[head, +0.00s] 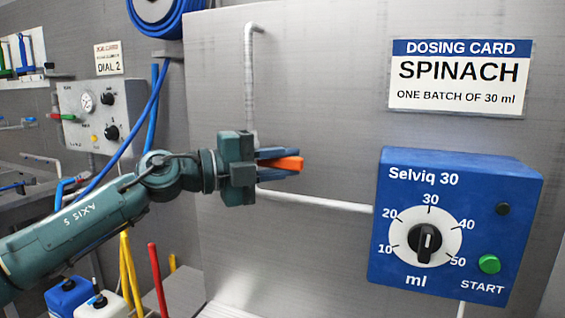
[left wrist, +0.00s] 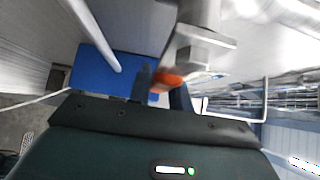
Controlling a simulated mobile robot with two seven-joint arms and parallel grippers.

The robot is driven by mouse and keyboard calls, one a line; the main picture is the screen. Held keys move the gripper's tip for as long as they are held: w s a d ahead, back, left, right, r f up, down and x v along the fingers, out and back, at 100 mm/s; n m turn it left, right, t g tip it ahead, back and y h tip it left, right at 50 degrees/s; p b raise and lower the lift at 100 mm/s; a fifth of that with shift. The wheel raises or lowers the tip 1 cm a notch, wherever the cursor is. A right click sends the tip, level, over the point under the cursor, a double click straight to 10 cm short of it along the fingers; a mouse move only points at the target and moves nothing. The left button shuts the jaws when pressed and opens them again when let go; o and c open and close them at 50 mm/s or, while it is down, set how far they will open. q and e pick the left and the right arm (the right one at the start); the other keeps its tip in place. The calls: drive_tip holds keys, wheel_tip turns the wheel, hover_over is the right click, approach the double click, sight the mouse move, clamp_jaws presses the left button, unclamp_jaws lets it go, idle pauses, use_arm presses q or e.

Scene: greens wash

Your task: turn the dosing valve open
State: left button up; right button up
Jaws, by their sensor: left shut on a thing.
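The dosing valve's orange lever (head: 290,163) sits between the fingers of my left gripper (head: 278,158), with its end showing at the fingertips. The gripper is shut on it. In the left wrist view the orange lever (left wrist: 168,80) shows between the two blue fingers, beside a grey metal fitting (left wrist: 198,52). In the head view the valve body is hidden behind the gripper, where a pale vertical pipe (head: 250,90) meets a pipe (head: 320,199) running right. How far the valve is turned cannot be told. My right gripper is not in view.
A blue Selviq 30 dosing box (head: 400,275) with a black dial (head: 427,243) and green START button (head: 489,264) is at right. A dosing card (head: 460,77) reads SPINACH, 30 ml. A grey control panel (head: 75,95) and blue hose (head: 165,15) are at left.

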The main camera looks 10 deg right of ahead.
use_arm(q)
clamp_jaws()
